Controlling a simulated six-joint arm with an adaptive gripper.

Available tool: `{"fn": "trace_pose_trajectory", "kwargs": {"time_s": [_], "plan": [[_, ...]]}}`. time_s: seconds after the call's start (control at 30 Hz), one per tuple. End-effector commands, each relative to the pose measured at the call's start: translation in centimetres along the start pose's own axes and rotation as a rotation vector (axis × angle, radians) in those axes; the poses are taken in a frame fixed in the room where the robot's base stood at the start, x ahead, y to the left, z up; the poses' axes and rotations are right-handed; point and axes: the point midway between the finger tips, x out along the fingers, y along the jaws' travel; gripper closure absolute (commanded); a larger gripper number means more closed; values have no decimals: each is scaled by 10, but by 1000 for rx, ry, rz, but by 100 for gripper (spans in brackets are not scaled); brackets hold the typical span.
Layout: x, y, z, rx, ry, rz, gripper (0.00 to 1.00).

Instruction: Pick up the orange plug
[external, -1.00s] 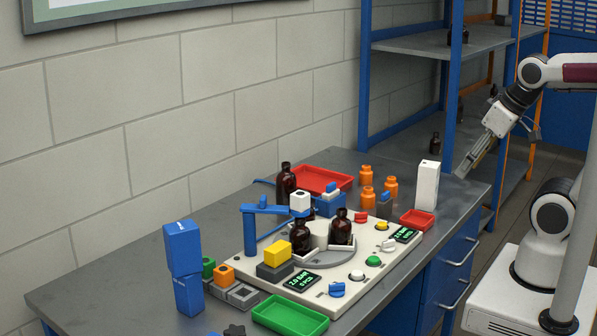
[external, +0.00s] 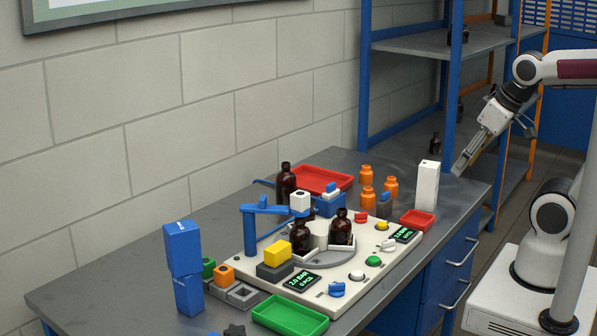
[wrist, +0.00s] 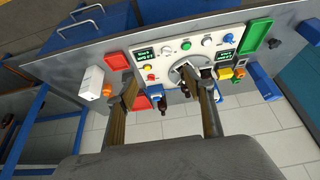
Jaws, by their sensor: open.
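The orange plug (external: 224,274) is a small orange block with a dark round opening on top. It sits at a grey block near the front left of the table, beside a green one (external: 208,267). In the wrist view the orange plug (wrist: 239,74) is small, at the right. My gripper (external: 461,167) is open and empty, tilted down at the table's far right end, well away from the plug. In the wrist view my gripper's two fingers (wrist: 160,78) are spread apart. The plug's lower part is hidden.
Blue boxes (external: 183,250) stand stacked left of the plug; a green tray (external: 290,315) lies in front. A white panel (external: 385,262) with brown bottles and a blue arm fixture (external: 250,230) fills the middle. A white box (external: 426,186) stands near my gripper.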

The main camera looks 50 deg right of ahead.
Motion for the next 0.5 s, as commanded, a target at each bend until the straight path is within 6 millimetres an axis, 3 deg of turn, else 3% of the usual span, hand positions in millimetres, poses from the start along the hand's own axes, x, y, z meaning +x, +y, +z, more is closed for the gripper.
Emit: {"fn": "trace_pose_trajectory", "kwargs": {"time_s": [0.5], "plan": [[32,17,-77,-7,-27,-6,48]]}}
